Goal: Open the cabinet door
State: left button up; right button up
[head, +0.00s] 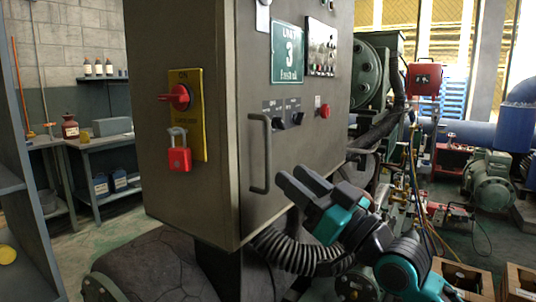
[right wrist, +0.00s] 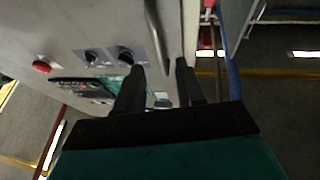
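The grey cabinet (head: 186,42) stands in the middle of the head view. Its door (head: 300,135) looks shut and carries a vertical bar handle (head: 252,155) near its left edge. My right gripper (head: 291,174) is just right of the handle's lower part, its fingers pointing toward it. In the right wrist view, the fingers (right wrist: 160,66) are apart with nothing gripped. There the handle (right wrist: 155,30) lines up with the gap between the fingertips; contact cannot be told. My left gripper is not in view.
A red rotary switch (head: 177,97) and red padlock (head: 179,158) sit on the cabinet's left face. Knobs (head: 288,119) and a red button (head: 323,111) are on the door. A corrugated hose (head: 290,252) hangs below. Pipes and a green motor (head: 490,178) stand right. Floor at left is partly clear.

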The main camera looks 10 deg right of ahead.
aim_at(268, 186)
jog(key=x, duration=0.7)
jog(key=shift+w+a+p, duration=0.2)
jog(key=shift+w+p, duration=0.15)
jog(key=shift+c, duration=0.2)
grip_shut()
